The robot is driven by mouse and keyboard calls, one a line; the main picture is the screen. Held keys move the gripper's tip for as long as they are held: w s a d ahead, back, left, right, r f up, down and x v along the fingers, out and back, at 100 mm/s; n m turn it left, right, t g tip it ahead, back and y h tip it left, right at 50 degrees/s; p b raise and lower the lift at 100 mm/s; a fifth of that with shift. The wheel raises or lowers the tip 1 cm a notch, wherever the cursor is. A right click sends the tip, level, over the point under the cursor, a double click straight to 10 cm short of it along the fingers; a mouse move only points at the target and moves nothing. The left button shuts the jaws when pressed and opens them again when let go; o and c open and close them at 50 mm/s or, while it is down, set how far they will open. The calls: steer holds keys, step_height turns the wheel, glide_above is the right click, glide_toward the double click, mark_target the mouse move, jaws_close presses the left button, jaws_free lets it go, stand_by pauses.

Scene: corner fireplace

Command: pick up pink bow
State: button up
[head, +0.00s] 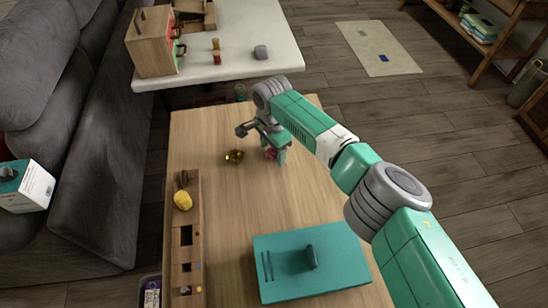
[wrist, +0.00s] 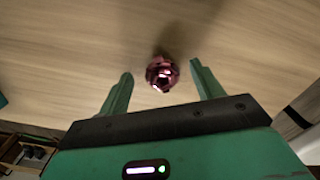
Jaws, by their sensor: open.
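The pink bow (wrist: 162,73) is a small dark pink, shiny thing on the wooden table. In the head view the bow (head: 270,153) is a small pinkish spot, mostly hidden by my gripper (head: 272,150), which is low over the far part of the table.
A wooden slotted rack (head: 195,235) with a yellow lump (head: 183,200) stands along the left edge. A teal box (head: 290,283) sits at the front. A white table (head: 240,30) stands behind.

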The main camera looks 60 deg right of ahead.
steer(key=shift+w+f, duration=0.1)
steer(key=shift+f, duration=0.1)
steer(key=c, duration=0.9)
steer(key=shift+o, duration=0.2)
